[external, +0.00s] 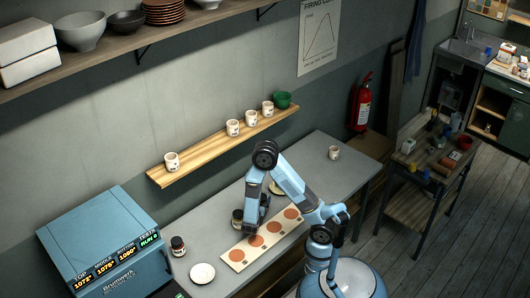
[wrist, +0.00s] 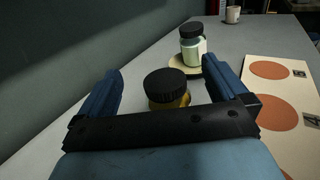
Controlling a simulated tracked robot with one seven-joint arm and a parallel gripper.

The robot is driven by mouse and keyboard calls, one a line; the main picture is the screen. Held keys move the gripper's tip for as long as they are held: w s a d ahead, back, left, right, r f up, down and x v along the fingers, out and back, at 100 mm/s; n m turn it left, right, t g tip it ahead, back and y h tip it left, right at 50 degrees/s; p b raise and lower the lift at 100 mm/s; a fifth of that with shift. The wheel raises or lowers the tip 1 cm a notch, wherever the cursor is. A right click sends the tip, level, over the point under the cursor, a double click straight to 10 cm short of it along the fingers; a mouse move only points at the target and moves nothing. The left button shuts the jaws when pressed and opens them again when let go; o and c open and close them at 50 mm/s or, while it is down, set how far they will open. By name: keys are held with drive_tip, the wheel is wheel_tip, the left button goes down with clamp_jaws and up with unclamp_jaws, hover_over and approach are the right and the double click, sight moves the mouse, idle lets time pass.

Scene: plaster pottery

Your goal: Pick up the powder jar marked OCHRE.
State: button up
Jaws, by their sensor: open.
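A jar with a black lid and yellow-ochre contents (wrist: 168,90) stands upright on the grey table in the wrist view. It appears between my gripper's two blue fingers, and its lower part is hidden behind my gripper's dark crossbar. No label on it can be read. My gripper (wrist: 165,92) is open; in the external view my gripper (external: 251,222) is low over the table, beside a dark-lidded jar (external: 237,217). Whether the fingers are level with the jar's body is hard to tell. A second black-lidded jar with pale green contents (wrist: 191,48) stands on a saucer (wrist: 214,66) farther off.
A pale board with terracotta discs (external: 236,256) lies right of my gripper. A dark jar (external: 178,246) and white saucer (external: 202,273) are near the blue kiln (external: 105,240). A wooden wall shelf (external: 200,157) with cups hangs behind. A cup (external: 334,153) stands at the far end.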

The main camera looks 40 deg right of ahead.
drive_tip(key=shift+f, duration=2.5)
wheel_tip(320, 180, down, 4)
drive_tip(key=shift+r, duration=0.2)
drive_tip(key=shift+x, duration=1.15)
drive_tip(key=shift+w+d+r, duration=0.15)
drive_tip(key=shift+w+d, duration=0.05)
drive_tip(key=shift+d, duration=0.15)
drive_tip(key=c, duration=1.4)
